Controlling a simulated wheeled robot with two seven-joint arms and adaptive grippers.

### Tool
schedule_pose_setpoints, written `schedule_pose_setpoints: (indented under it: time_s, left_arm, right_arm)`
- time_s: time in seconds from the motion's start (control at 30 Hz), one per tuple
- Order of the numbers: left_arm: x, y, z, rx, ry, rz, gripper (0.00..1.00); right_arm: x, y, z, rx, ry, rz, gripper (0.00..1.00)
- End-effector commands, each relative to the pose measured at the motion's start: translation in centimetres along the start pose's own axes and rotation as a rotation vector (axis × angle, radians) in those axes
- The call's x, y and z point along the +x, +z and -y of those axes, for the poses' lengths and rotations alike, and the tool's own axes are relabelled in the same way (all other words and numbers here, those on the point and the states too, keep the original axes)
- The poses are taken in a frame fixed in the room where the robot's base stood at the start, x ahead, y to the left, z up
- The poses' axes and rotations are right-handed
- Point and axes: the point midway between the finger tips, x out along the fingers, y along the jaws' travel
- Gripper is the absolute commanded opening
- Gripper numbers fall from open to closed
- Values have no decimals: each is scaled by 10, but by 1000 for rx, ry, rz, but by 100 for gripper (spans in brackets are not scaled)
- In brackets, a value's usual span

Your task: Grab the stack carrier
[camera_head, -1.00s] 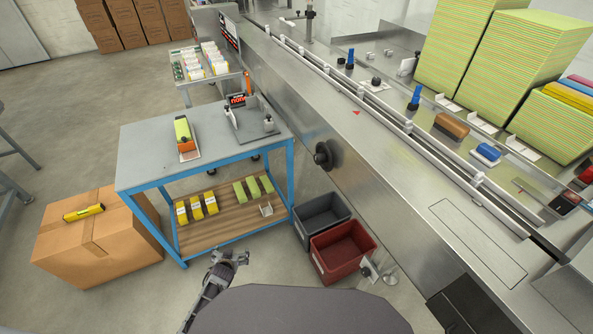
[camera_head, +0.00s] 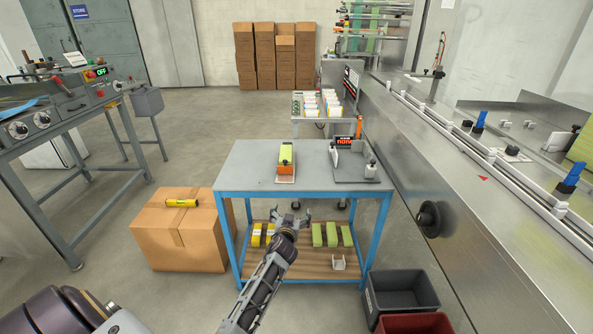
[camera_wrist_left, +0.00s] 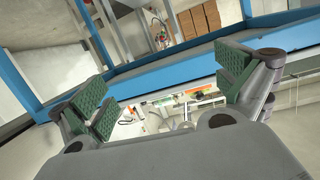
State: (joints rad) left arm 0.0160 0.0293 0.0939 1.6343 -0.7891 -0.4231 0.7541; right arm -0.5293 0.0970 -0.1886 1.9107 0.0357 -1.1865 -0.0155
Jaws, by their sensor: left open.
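A narrow orange carrier (camera_head: 285,171) with a yellow-green stack (camera_head: 286,153) in it stands on a white plate on the blue-framed table's grey top (camera_head: 245,165). I take it for the stack carrier. My left gripper (camera_head: 291,217) is open and empty, in front of the table's near edge and apart from the carrier. In the left wrist view its green-padded fingers (camera_wrist_left: 168,92) are spread, with a blue table rail (camera_wrist_left: 170,67) crossing behind them. I cannot make out the carrier in that view. My right gripper is not in view.
The table's wooden lower shelf (camera_head: 300,268) holds yellow packs (camera_head: 262,234), green packs (camera_head: 331,234) and a small white bracket (camera_head: 338,262). A cardboard box (camera_head: 180,235) stands left of the table. The long metal machine (camera_head: 455,200) and a dark bin (camera_head: 400,293) are to the right.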

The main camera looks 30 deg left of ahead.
Motion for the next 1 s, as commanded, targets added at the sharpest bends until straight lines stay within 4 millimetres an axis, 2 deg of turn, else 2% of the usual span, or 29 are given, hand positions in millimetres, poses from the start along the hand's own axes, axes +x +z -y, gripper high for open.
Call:
schedule_pose_setpoints:
  time_s: [0.2, 0.4, 0.57, 1.0]
  left_arm:
    - [2, -53, 22, -56, -60, -123, 100]
    - [-3, -84, 36, -86, -93, -190, 100]
    - [-4, -92, 39, -92, -100, -204, 100]
    - [-5, -92, 39, -92, -101, -203, 100]
  right_arm:
    - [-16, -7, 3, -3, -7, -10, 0]
    - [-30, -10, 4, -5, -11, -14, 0]
    - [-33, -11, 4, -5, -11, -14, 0]
    - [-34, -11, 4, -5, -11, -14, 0]
